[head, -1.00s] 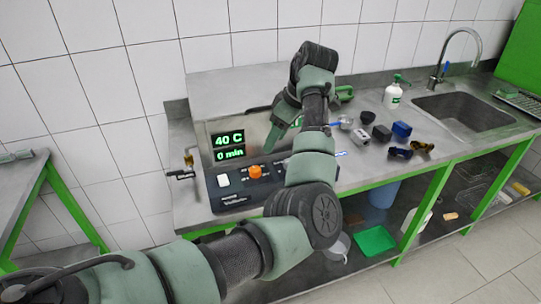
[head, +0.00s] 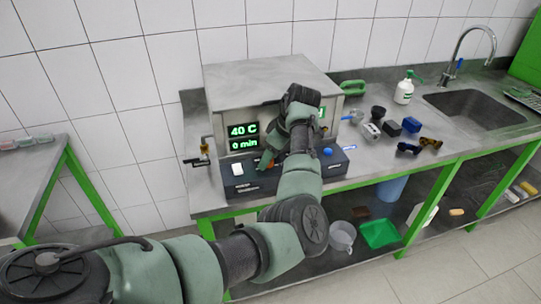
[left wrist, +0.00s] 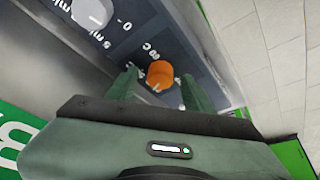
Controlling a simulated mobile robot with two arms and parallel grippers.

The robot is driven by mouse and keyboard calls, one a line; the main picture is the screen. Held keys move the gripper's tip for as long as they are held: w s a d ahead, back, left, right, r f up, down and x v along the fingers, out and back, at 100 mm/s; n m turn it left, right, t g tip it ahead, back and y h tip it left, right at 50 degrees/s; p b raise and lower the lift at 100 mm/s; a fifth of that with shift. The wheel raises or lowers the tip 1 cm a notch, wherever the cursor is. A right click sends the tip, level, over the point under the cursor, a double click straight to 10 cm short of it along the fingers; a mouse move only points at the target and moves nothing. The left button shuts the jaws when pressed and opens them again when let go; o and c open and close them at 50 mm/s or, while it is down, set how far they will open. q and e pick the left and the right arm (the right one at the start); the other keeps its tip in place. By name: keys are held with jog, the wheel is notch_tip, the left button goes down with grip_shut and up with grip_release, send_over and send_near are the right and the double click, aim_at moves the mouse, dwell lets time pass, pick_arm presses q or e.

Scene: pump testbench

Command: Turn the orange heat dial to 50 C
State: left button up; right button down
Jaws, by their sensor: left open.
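In the head view my left gripper (head: 266,160) is over the panel and mostly hides the dial (head: 271,164). The green display (head: 243,130) reads 40 C, with 0 min (head: 244,144) below it. My right gripper is not in view.
A grey-white knob (left wrist: 92,12) with minute marks sits near the orange dial. A brass valve (head: 204,149) is at the left. Small parts (head: 411,125) and a sink (head: 478,103) are at the right.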

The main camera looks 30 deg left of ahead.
pick_arm(q)
jog(key=shift+c, duration=0.3)
jog(key=c, duration=0.5)
grip_shut()
jog(key=shift+r+m+p, duration=0.2)
jog(key=shift+m+p, duration=0.1)
jog(key=shift+p, duration=0.4)
jog(key=m+t+p, duration=0.1)
jog(key=m+p, duration=0.1)
jog(key=p, duration=0.1)
jog(key=m+t+p, duration=0.1)
jog(key=m+p, duration=0.2)
jog(key=p, duration=0.1)
jog(key=m+t+p, duration=0.1)
jog(key=m+p, duration=0.1)
jog(key=p, duration=0.2)
jog(key=shift+s+a+r+m+h, duration=0.15)
jog(key=shift+s+m+h, duration=0.1)
jog(key=shift+m+h, duration=0.15)
jog(key=shift+f+m+t+h+p, duration=0.2)
jog(key=shift+m+t+h+p, duration=0.2)
jog(key=shift+m+p, duration=0.9)
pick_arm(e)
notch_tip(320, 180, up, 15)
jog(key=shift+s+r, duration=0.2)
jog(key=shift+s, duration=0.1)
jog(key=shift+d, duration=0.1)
